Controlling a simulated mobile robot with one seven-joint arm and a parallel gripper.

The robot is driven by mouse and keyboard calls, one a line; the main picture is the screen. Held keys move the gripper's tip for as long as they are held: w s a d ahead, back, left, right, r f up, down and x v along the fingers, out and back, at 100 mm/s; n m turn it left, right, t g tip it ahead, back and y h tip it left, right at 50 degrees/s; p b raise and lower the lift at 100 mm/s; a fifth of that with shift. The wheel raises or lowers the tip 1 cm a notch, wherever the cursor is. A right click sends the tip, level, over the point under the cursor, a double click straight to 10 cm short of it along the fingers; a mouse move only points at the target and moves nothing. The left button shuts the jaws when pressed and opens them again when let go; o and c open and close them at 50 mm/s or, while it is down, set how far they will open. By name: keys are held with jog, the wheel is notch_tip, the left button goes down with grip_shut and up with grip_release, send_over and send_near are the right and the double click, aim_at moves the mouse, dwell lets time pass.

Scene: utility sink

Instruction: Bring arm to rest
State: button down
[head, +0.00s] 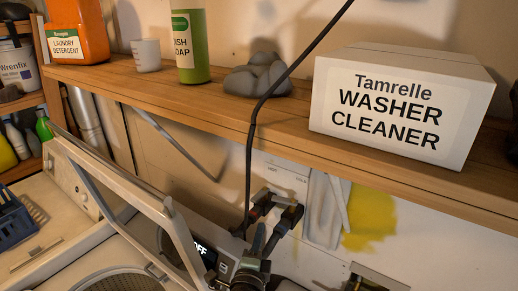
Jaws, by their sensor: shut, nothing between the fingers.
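My gripper (264,243) shows low in the middle of the head view as a dark shape, with its wrist cut off by the bottom edge. It is shut and empty. It is below the wooden shelf, in front of the wall valves, and to the right of the raised washer lid (140,196). Its fingertips are small and hard to tell from the dark hoses behind, and I cannot tell if they touch.
The wooden shelf (215,105) bears a washer cleaner box (396,105), grey stones (258,76), green dish soap (190,45), a white cup (146,55) and orange detergent (76,30). A black cable (250,150) hangs before it. Hose valves (270,205) are on the wall.

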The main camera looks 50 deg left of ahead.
jog(key=shift+s+d, duration=0.5)
jog(key=shift+s, duration=0.05)
dwell(0.4)
